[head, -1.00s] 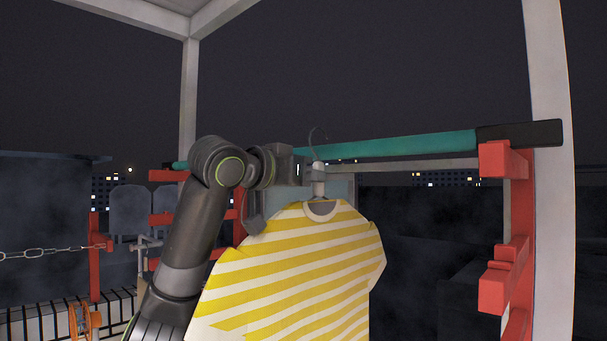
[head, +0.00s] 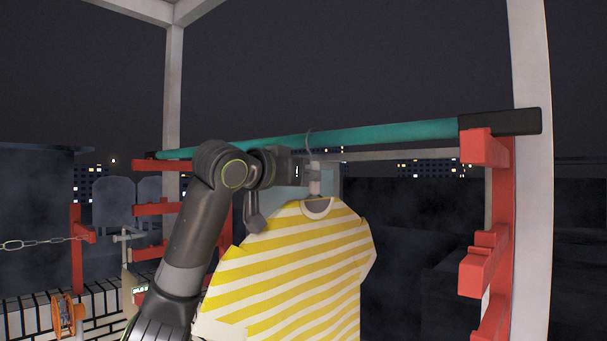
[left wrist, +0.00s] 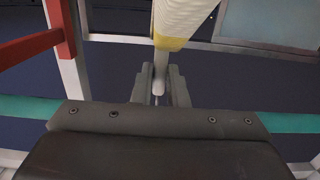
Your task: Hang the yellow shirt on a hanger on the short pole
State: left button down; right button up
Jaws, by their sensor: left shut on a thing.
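The yellow-and-white striped shirt (head: 300,265) hangs upright on a hanger, whose thin hook (head: 309,136) overlaps the teal pole (head: 390,132) in the head view. I cannot tell whether the hook touches the pole. My left gripper (head: 314,180) is shut on the hanger's neck just above the collar. In the left wrist view, the fingers (left wrist: 160,90) close around the pale neck (left wrist: 159,78), with the shirt's collar (left wrist: 172,42) beyond. The teal pole (left wrist: 290,123) crosses behind the gripper there. My right gripper is not in view.
The pole rests on red brackets at the right post (head: 485,150) and far left (head: 155,165). A white frame post (head: 530,200) stands at the right. A chain (head: 40,243) and an orange reel (head: 64,315) are at lower left.

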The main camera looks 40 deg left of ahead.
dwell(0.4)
pick_arm(q)
jog(key=c, duration=1.3)
grip_release()
jog(key=shift+c, duration=0.2)
jog(key=shift+s+f, duration=0.1)
jog(key=shift+s+b, duration=0.3)
jog(key=shift+b, duration=0.05)
jog(key=s+a+r+b, duration=0.1)
jog(key=s+b, duration=0.6)
jog(key=s, duration=0.9)
jog(key=shift+s+a+r, duration=0.2)
jog(key=shift+s, duration=0.15)
jog(key=shift+w, duration=0.1)
